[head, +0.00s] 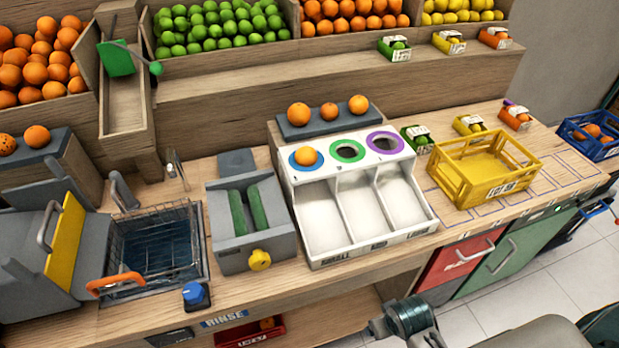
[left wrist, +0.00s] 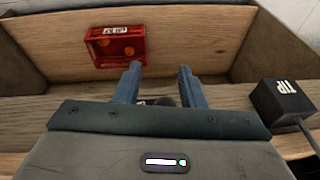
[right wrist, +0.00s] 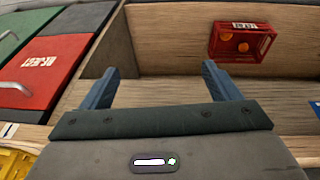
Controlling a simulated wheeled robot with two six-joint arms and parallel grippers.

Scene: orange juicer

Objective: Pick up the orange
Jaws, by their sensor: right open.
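Several oranges are in view and I cannot tell which one is meant. One orange (head: 306,155) sits on the blue-ringed hole of the white sorter (head: 335,250); three more oranges (head: 329,111) sit on the grey ledge behind it. A red crate (head: 262,338) on the lower shelf holds oranges; it also shows in the left wrist view (left wrist: 143,48) and right wrist view (right wrist: 262,52). My left gripper (left wrist: 160,84) is partly open, with a dark, unclear shape beyond its fingers. My right gripper (right wrist: 160,78) is wide open and empty. Both point toward the lower shelf, apart from the crate.
The counter holds a wire basket (head: 155,245) in a sink, a grey press (head: 248,225) with green rollers, and a yellow crate (head: 485,170). Fruit bins line the back. A black TIP box (left wrist: 285,105) stands right in the left wrist view. A red REJECT panel (right wrist: 48,72) is left in the right wrist view.

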